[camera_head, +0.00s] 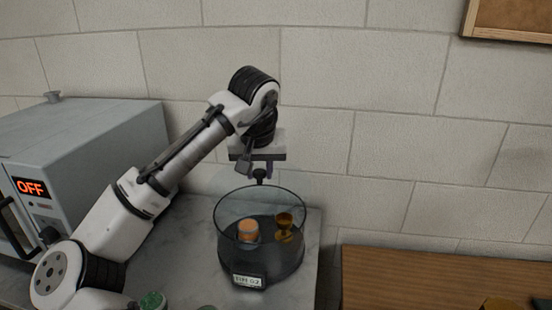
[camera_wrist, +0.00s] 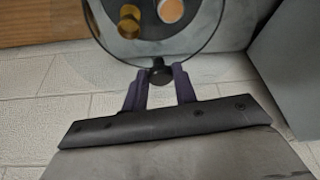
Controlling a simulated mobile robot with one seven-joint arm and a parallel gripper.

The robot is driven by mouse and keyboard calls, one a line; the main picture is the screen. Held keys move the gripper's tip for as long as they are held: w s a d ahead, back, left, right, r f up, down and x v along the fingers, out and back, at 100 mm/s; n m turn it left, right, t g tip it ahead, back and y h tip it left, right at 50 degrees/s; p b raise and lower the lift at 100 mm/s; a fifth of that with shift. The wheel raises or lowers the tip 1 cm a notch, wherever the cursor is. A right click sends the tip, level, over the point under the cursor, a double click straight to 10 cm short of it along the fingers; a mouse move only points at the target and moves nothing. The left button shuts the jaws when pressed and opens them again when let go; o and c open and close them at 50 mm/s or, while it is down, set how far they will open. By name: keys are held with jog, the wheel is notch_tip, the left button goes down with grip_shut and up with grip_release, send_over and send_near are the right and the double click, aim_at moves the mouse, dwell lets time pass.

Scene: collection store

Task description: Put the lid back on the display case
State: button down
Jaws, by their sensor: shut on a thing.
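The display case (camera_head: 262,262) is a round, open-topped clear case with a dark base and a label on its front. It stands on the grey counter. Inside are an orange-topped cylinder (camera_head: 248,230) and a brass-coloured cup (camera_head: 284,226). My gripper (camera_head: 260,168) is shut on the black knob (camera_head: 260,176) of the lid, above the far side of the case's rim. In the wrist view the knob (camera_wrist: 161,73) sits between the fingertips (camera_wrist: 160,76), beside the case's dark rim. The lid's clear pane is barely visible, so its exact edge and tilt cannot be told.
A grey oven-like appliance (camera_head: 80,150) with a lit "OFF" display stands at the left. A wooden surface (camera_head: 440,278) lies to the right of the marble-look counter (camera_head: 308,250). A block wall (camera_head: 400,120) rises close behind. A green object (camera_head: 152,300) is at the front edge.

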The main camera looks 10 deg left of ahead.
aim_at(259, 188)
jog(key=shift+w+a+n, duration=0.2)
jog(key=shift+w+n, duration=0.05)
jog(key=shift+n, duration=0.05)
jog(key=shift+s+f+b, duration=0.15)
jog(key=shift+f+b, duration=0.35)
jog(key=shift+b, duration=0.1)
jog(key=shift+f+b, duration=1.85)
jog(key=shift+f, duration=0.7)
jog(key=shift+s+d, duration=0.1)
jog(key=shift+f+p, duration=0.2)
jog(key=shift+p, duration=0.15)
dwell(0.3)
jog(key=c, duration=0.6)
grip_release()
jog(key=shift+o, duration=0.2)
